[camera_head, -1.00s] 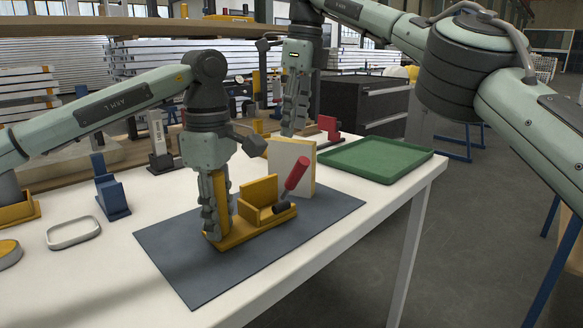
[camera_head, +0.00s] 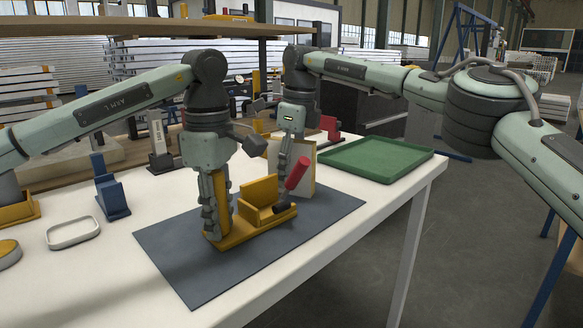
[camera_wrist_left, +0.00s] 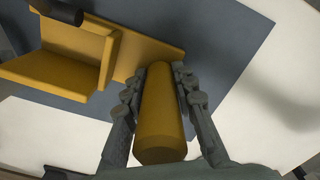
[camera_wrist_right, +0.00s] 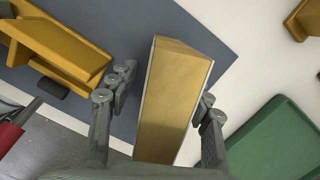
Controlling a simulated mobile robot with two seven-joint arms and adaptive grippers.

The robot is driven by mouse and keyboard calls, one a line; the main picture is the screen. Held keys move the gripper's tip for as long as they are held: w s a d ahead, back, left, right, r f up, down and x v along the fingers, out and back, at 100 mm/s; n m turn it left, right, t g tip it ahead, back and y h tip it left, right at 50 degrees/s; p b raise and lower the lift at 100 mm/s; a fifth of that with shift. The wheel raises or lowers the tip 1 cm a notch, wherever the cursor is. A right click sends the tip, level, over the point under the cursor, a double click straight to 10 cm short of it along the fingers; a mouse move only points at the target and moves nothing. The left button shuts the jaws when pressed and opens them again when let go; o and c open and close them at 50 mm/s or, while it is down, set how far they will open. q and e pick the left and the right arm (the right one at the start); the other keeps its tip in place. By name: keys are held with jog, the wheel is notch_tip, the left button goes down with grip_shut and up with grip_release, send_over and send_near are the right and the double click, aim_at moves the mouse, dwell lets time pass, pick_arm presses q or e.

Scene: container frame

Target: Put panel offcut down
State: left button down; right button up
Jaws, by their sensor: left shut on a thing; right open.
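The panel offcut (camera_head: 304,168), a pale slab with tan faces, stands upright at the far corner of the dark mat (camera_head: 180,262). In the right wrist view the offcut (camera_wrist_right: 174,100) rises between the fingers of my right gripper (camera_wrist_right: 160,95). That gripper (camera_head: 283,185) is open, lowered around the offcut, with a clear gap on the left side. My left gripper (camera_head: 217,222) is shut on the upright yellow post (camera_wrist_left: 161,110) of the yellow fixture (camera_head: 262,218) on the mat. The fixture's red-handled clamp (camera_head: 297,174) partly hides the offcut.
A green tray (camera_head: 375,158) lies at the table's right end. A blue stand (camera_head: 111,192) and a small white tray (camera_head: 73,232) are at the left. A red-fronted block (camera_head: 329,127) stands behind the offcut. The mat's front part is bare.

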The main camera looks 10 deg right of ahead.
jog(key=shift+f, duration=0.2)
dwell(0.6)
grip_shut()
